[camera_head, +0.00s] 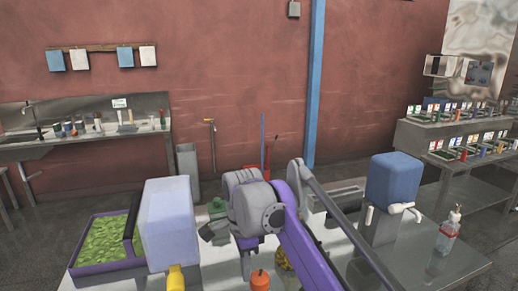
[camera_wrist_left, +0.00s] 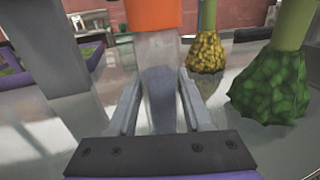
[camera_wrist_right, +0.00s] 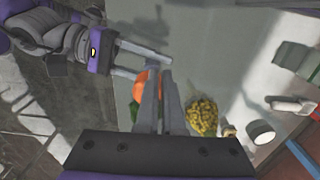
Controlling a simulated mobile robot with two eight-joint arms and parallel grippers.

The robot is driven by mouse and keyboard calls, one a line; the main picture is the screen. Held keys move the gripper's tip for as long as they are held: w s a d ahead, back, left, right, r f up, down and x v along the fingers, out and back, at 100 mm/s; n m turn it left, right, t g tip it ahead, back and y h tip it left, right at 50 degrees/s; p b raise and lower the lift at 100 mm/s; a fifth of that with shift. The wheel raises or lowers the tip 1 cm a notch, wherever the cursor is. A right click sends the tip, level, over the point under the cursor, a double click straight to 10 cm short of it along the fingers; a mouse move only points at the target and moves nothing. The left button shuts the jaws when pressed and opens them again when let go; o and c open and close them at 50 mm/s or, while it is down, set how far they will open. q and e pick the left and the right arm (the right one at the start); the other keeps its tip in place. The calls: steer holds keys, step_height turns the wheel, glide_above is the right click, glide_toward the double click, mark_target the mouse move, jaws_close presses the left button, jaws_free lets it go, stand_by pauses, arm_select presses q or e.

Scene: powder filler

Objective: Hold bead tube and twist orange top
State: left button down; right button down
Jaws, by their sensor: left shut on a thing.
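The bead tube (camera_wrist_left: 160,75) stands between the fingers of my left gripper (camera_wrist_left: 160,100), which is shut on it. Its orange top (camera_wrist_left: 152,14) shows above the fingers in the left wrist view. The orange top also shows in the head view (camera_head: 260,281) at the bottom edge. In the right wrist view the orange top (camera_wrist_right: 140,88) is partly hidden behind the fingers of my right gripper (camera_wrist_right: 160,80). Those fingers are close together near the top, with a narrow gap; I cannot tell whether they touch it. My left gripper comes in from the upper left there.
A yellow bumpy object (camera_wrist_left: 206,52) and a green bumpy object (camera_wrist_left: 275,88) stand right of the tube. A purple tray of green material (camera_head: 100,243), a pale block-shaped container (camera_head: 168,222) and a blue container (camera_head: 393,180) are on the table. A bottle (camera_head: 448,232) stands at right.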

step_height(320, 180, up, 6)
steer(key=shift+a, duration=0.35)
stand_by(0.4)
step_height(320, 180, down, 6)
steer(key=s+d, duration=0.1)
steer(key=s, duration=0.1)
steer(key=shift+s, duration=0.4)
stand_by(0.5)
steer(key=shift+w+d, duration=0.25)
steer(key=shift+d, duration=0.1)
stand_by(0.6)
